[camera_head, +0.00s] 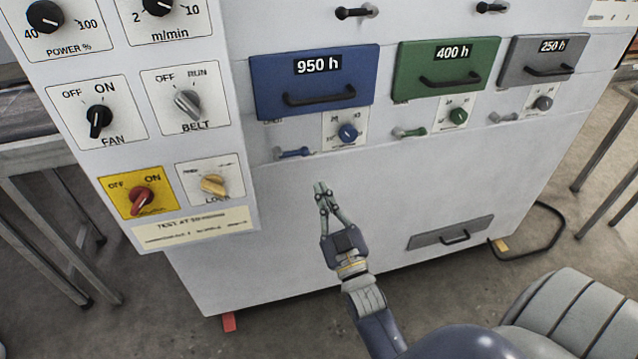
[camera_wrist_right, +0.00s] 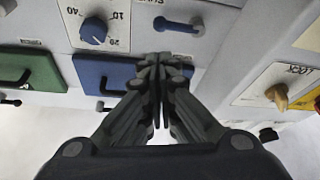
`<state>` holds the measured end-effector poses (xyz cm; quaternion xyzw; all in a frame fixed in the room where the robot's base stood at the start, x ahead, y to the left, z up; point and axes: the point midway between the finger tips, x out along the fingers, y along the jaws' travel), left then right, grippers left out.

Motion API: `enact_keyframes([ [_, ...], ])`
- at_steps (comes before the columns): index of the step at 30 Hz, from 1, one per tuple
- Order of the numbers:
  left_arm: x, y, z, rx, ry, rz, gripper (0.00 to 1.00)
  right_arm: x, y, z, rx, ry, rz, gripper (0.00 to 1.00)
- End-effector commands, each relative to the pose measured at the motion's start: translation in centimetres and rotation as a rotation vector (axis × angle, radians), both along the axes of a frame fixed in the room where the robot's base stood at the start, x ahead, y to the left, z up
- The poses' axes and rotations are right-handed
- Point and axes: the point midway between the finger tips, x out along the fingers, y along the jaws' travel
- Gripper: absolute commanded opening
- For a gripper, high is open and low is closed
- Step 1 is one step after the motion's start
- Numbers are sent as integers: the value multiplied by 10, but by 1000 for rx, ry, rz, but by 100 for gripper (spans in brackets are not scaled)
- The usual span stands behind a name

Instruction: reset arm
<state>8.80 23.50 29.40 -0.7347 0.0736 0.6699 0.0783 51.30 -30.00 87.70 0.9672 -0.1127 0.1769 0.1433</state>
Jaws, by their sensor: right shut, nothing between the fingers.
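My right gripper (camera_head: 322,190) is shut and empty, held in front of the white machine front (camera_head: 330,230), below the blue 950 h drawer (camera_head: 314,82). Its fingers also show in the right wrist view (camera_wrist_right: 158,75), closed together, with the blue drawer (camera_wrist_right: 105,76) behind them. I cannot tell from the pictures how far the fingertips are from the machine. A blue lever (camera_head: 293,153) and a blue dial (camera_head: 347,132) are just above the gripper in the head view. My left gripper is not in view.
A control panel with FAN (camera_head: 98,120), BELT (camera_head: 188,104), a red knob (camera_head: 140,199) and a yellow LOCK knob (camera_head: 213,185) juts out at left. Green (camera_head: 445,68) and grey (camera_head: 541,62) drawers are at right. A low handled flap (camera_head: 450,233) and a black cable (camera_head: 555,225) are lower right.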

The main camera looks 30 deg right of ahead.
Motion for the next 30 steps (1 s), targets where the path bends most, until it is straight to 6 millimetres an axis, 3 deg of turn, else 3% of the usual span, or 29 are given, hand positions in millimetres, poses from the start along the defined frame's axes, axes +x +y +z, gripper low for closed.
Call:
enact_keyframes([
  [16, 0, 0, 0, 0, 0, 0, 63, 0, 1, -1, 1, 3, 1, 0],
  [19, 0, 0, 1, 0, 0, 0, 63, 2, 4, -18, 14, 42, 11, 0],
  [23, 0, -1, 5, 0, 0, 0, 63, 8, 18, -79, 59, 189, 51, 0],
  [26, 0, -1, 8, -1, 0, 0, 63, 4, 35, -150, 105, 361, 90, 0],
  [30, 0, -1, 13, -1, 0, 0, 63, -24, 60, -252, 160, 618, 137, 0],
])
